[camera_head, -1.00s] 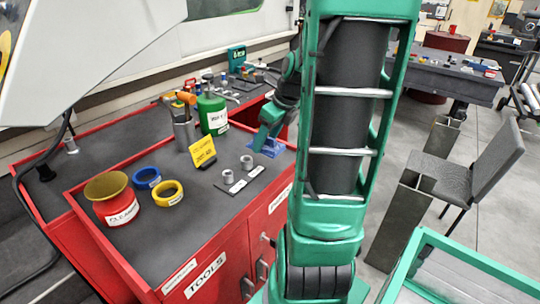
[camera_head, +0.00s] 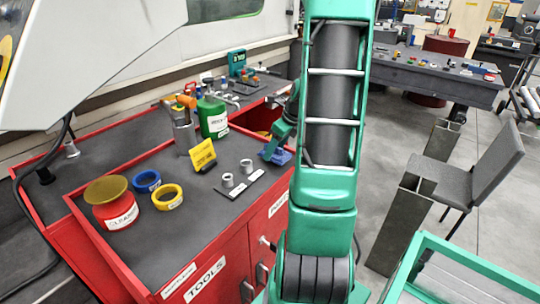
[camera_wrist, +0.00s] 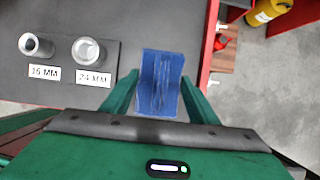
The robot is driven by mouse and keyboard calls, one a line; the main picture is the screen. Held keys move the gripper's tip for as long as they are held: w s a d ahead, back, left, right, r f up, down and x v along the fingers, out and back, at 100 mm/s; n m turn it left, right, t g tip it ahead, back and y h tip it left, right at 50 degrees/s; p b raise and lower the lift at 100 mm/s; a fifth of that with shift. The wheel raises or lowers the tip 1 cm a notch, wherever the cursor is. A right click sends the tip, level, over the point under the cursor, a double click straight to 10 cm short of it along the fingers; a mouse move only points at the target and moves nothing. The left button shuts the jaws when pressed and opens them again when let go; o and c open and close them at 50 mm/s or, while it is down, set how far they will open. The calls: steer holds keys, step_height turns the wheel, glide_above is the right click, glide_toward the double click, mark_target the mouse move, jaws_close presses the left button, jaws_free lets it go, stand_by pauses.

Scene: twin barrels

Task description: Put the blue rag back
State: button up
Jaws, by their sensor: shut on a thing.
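The blue rag (camera_wrist: 161,95) is a blue folded piece between the two green fingers in the wrist view. My gripper (camera_wrist: 160,82) is shut on it. In the head view, the rag (camera_head: 281,157) shows under my gripper (camera_head: 273,149), at the right edge of the red tool cabinet's dark top (camera_head: 215,207). Two metal sockets stand to its left, the 24 MM one (camera_wrist: 88,51) nearer and the 16 MM one (camera_wrist: 36,46) farther. I cannot tell whether the rag touches the top.
A yellow sign (camera_head: 202,154), green canister (camera_head: 212,117), blue tape roll (camera_head: 146,181), yellow tape roll (camera_head: 167,197) and red cleaning tin (camera_head: 112,202) stand on the cabinet. A grey chair (camera_head: 467,170) stands to the right. A yellow cylinder (camera_wrist: 268,11) shows beyond the cabinet edge.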

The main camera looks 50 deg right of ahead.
steer(key=shift+f, duration=0.7)
steer(key=o, duration=1)
steer(key=shift+f, duration=0.1)
